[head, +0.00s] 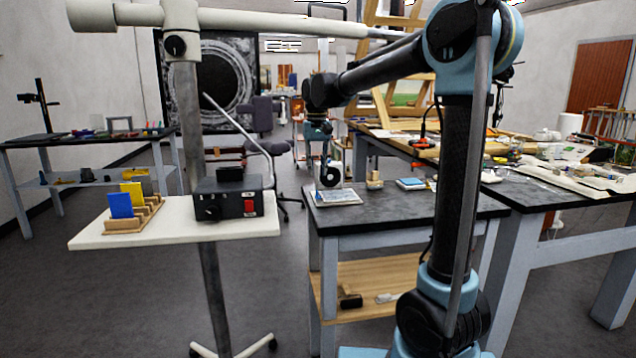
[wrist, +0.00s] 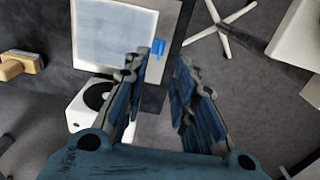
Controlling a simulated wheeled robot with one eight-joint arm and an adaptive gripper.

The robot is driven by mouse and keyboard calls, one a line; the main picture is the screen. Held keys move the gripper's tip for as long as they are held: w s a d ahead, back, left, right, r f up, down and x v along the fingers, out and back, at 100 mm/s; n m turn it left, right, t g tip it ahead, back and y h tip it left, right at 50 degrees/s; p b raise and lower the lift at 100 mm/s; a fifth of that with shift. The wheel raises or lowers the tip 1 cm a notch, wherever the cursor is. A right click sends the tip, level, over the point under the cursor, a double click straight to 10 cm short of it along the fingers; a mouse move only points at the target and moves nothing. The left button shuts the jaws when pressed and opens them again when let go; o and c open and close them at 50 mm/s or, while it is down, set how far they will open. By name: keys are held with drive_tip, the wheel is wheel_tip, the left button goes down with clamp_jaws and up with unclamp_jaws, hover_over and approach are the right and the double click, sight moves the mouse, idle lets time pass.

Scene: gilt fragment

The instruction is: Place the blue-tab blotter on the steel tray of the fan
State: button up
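The blotter (wrist: 112,32) is a pale grey-blue sheet with a small blue tab (wrist: 158,47) at its right edge in the wrist view. It appears to lie flat on a lighter-rimmed tray (wrist: 165,12); the tab lies over the rim. In the head view the tray and sheet (head: 337,197) lie at the dark table's front left. The fan (wrist: 75,110), white with a round black opening, stands beside the tray; it also shows in the head view (head: 331,177). My gripper (wrist: 160,65) is open and empty, its fingertips close to the tab, apparently above it.
A wooden block (head: 374,180) and a blue-topped pad (head: 411,184) stand farther right on the dark table (head: 440,200). A white shelf (head: 90,235) at left holds a black control box (head: 230,203) and a wooden rack (head: 150,212) with blue and yellow cards. Floor lies beyond the table edge.

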drive_tip(key=shift+r, duration=2.4)
drive_tip(key=shift+m+t, duration=0.5)
drive_tip(key=shift+m, duration=0.2)
drive_tip(key=s+d+f, duration=0.2)
drive_tip(key=s+d, duration=0.2)
drive_tip(key=d, duration=0.2)
drive_tip(key=s+d+f, duration=0.3)
drive_tip(key=s+d, duration=0.1)
drive_tip(key=d, duration=0.2)
drive_tip(key=s+d+f, duration=0.2)
drive_tip(key=s+d, duration=0.2)
drive_tip(key=d, duration=0.2)
drive_tip(key=shift+s+f, duration=0.2)
drive_tip(key=shift+s, duration=0.2)
drive_tip(key=s+d+f, duration=0.5)
drive_tip(key=s+f, duration=0.3)
drive_tip(key=f, duration=0.1)
drive_tip(key=s+d+f+m+t, duration=0.1)
drive_tip(key=s+d+f, duration=0.5)
drive_tip(key=s+f, duration=0.3)
drive_tip(key=shift+s+f+m, duration=0.25)
drive_tip(key=shift+f+m, duration=0.05)
drive_tip(key=shift+f, duration=0.3)
